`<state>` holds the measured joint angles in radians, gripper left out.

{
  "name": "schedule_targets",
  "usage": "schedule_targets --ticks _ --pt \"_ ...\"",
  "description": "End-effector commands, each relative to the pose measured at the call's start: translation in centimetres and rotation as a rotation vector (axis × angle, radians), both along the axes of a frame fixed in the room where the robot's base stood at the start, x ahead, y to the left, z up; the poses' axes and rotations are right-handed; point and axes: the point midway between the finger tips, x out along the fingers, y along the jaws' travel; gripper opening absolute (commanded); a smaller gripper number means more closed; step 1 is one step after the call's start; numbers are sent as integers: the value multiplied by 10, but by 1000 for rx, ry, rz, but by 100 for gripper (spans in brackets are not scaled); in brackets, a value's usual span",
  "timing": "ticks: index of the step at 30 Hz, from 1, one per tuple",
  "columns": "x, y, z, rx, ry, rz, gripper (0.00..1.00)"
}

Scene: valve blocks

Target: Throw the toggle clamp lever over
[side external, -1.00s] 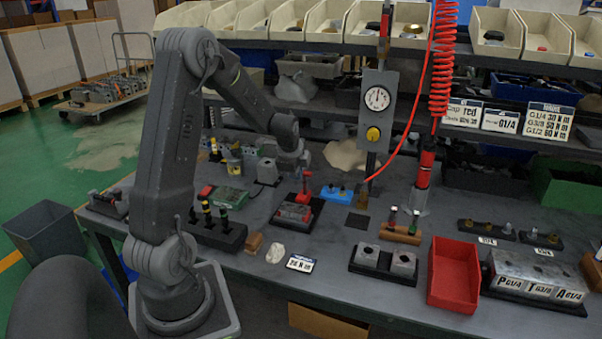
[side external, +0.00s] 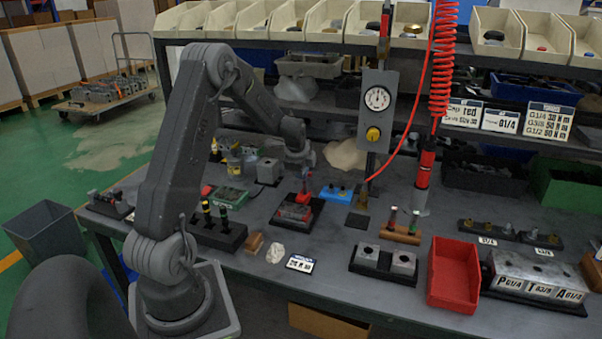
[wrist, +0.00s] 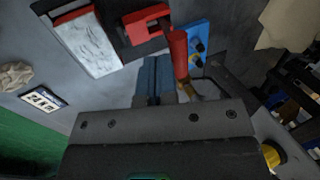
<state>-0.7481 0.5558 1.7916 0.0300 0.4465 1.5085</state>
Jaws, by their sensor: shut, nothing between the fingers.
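The toggle clamp's red lever (side external: 304,191) stands up beside the valve block (side external: 294,213) on its dark base in the side external view. In the wrist view the red lever (wrist: 179,53) is just right of my fingers, and the red clamp arm (wrist: 146,23) reaches toward the grey block (wrist: 88,42). My gripper (wrist: 154,62) is shut and empty, with its fingertips close beside the lever. I cannot tell whether they touch it. In the side external view my gripper (side external: 305,172) is just above and behind the lever, with its fingertips partly hidden.
A blue block (side external: 339,192) with dark knobs sits right of the clamp. A gauge post (side external: 376,110) and a hanging red tool (side external: 425,168) stand further right. A green board (side external: 230,196) and a black rack (side external: 218,233) lie left. The bench in front is partly clear.

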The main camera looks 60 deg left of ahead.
Motion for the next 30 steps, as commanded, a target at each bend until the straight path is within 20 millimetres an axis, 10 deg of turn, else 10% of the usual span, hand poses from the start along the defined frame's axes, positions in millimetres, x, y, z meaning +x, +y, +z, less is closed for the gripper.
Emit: schedule_targets --ticks 30 --pt "36 36 6 -181 180 0 0"
